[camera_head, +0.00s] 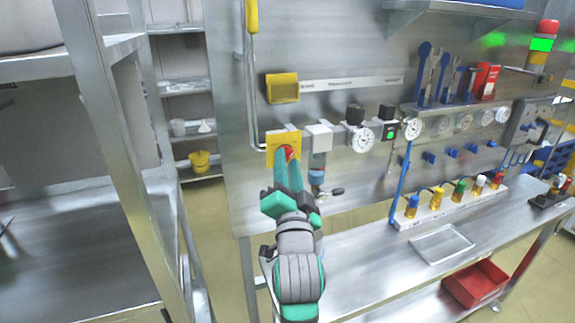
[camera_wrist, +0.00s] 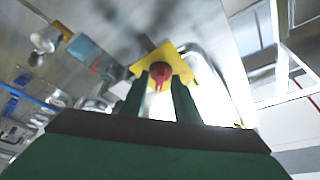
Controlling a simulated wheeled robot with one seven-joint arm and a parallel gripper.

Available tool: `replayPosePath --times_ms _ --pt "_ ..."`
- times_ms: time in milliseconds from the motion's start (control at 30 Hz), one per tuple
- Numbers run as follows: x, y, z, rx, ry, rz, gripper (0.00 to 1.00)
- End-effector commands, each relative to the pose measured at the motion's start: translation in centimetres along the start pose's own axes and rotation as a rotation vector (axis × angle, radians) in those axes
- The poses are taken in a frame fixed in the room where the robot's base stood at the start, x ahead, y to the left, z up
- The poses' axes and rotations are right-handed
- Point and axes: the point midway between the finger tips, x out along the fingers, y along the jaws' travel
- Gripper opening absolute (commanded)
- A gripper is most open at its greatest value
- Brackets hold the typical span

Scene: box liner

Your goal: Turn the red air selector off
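The red air selector (camera_head: 289,153) is a small red knob on a yellow plate (camera_head: 283,137) on the steel wall panel. In the wrist view the red knob (camera_wrist: 159,71) has a narrow pointer part facing me, with the yellow plate (camera_wrist: 146,63) behind it. My gripper (camera_head: 287,157) reaches up to the knob, and its fingers partly cover it in the head view. In the wrist view my gripper (camera_wrist: 160,84) has its two green fingers apart, one on each side of the knob. A narrow gap seems to show beside the knob; firm contact cannot be made out.
A yellow box (camera_head: 283,88) is mounted above the plate. A grey block (camera_head: 319,137), a gauge (camera_head: 362,139) and piping sit close on the right. A steel bench (camera_head: 370,270) runs below. A shelf frame (camera_head: 115,130) stands on the left.

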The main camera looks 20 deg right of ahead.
Motion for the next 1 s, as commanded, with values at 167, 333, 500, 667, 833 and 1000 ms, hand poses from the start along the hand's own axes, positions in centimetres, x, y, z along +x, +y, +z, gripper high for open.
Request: replayPosePath --times_ms 167,333,500,667,833,1000 --pt "-0.01 0.02 0.01 0.0 0.0 0.0 0.0" --pt "-0.02 0.04 0.01 -0.001 0.0 0.001 0.0" --pt "-0.03 0.12 0.0 -0.02 0.0 -0.007 0.0" --pt "-0.04 0.28 -0.01 -0.077 0.0 -0.029 0.0" --pt "-0.01 0.5 -0.04 -0.185 0.0 -0.072 0.0" --pt "-0.01 0.76 -0.2 -0.327 0.001 -0.131 0.0"
